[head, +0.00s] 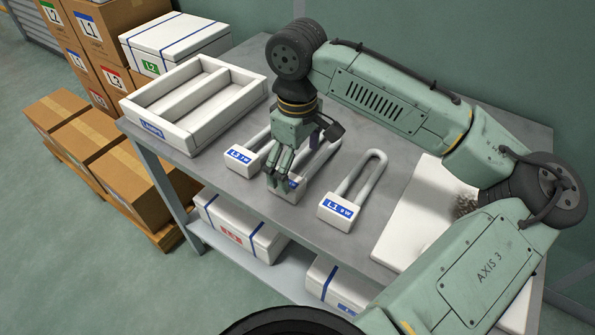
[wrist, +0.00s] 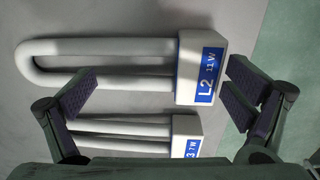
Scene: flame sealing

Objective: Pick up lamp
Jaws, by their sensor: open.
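Three white U-shaped tube lamps with block bases lie on the grey table. The L2 11 W lamp (head: 292,189) is in the middle, partly hidden by my gripper (head: 276,181). The L3 7 W lamp (head: 243,158) lies left of it, and the L1 9 W lamp (head: 337,211) right. In the wrist view my gripper (wrist: 164,90) is open and empty. One finger overlaps the tubes of the L2 lamp (wrist: 203,70); the other is just beyond its base. The L3 lamp (wrist: 185,132) shows below it. I cannot tell the fingers' exact height above the lamps.
A white divided tray (head: 185,125) labelled Lamps stands at the table's left. A white board (head: 415,225) lies at the right. White boxes (head: 240,230) sit on the lower shelf, and cardboard boxes (head: 90,150) stand left of the table.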

